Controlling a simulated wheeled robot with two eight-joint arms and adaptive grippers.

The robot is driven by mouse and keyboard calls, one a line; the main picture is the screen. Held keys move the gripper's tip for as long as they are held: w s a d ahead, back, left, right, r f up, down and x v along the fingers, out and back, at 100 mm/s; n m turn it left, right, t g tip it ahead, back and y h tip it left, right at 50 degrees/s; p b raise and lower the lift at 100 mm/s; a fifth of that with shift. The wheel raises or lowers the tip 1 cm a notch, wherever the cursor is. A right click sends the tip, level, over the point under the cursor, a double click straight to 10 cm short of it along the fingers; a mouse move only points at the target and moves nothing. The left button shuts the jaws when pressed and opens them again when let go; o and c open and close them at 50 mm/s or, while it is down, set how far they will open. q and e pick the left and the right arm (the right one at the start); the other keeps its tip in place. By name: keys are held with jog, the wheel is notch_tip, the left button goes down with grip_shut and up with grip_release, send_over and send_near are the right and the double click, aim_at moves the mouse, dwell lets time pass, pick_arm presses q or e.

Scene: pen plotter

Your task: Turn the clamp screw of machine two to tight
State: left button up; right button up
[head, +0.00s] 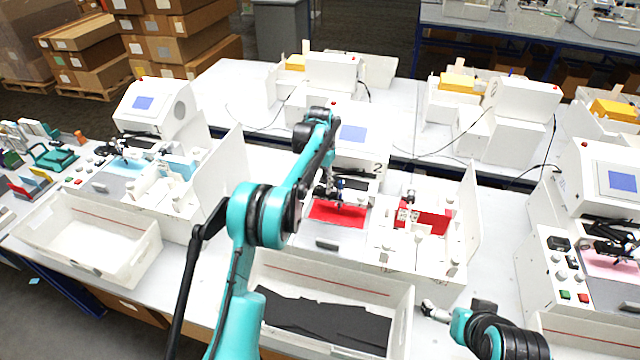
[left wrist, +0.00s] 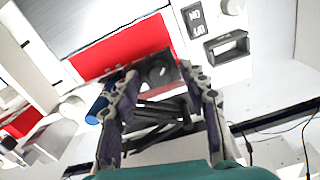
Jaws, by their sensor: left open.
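Machine two (head: 350,160), a white plotter marked "2", stands in the middle of the head view with a red sheet (head: 338,213) on its bed. My left gripper (head: 337,190) is at its dark pen carriage, over the back of the sheet. In the left wrist view the left gripper (left wrist: 160,76) is open, with a finger on each side of a dark round part (left wrist: 160,72) on the carriage. This may be the clamp screw; I cannot tell its setting or whether the fingers touch it. A blue cylinder (left wrist: 97,108) is beside one finger. My right gripper (head: 435,312) is low at the right, away from the machine.
A white bin (head: 405,325) with black sheets stands in front of machine two. A tall white side panel (head: 473,215) and small knobs are on its right. Other plotters stand left (head: 140,110) and right (head: 605,180). Cables lie on the bench behind.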

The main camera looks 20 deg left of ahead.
aim_at(320, 188)
pick_arm(q)
notch_tip(320, 188, up, 12)
dwell(0.5)
jog(key=shift+s, duration=0.1)
jog(key=s+d+n+t+b, duration=0.15)
jog(key=s+b, duration=0.25)
jog(key=s, duration=0.5)
jog(key=s+d+t+b, duration=0.1)
jog(key=s+t+b, duration=0.1)
jog(key=s+b, duration=0.5)
jog(key=s+f+t+b, duration=0.2)
jog(key=s+f, duration=0.6)
jog(key=s, duration=0.3)
jog(key=s+d+f+t+b, duration=0.1)
jog(key=s+f+b, duration=0.1)
jog(key=s+f, duration=0.7)
jog(key=s, duration=0.2)
jog(key=shift+s+d+n+t+b, duration=0.3)
jog(key=shift+s+n+t+b, duration=0.05)
jog(key=shift+s+b, duration=0.05)
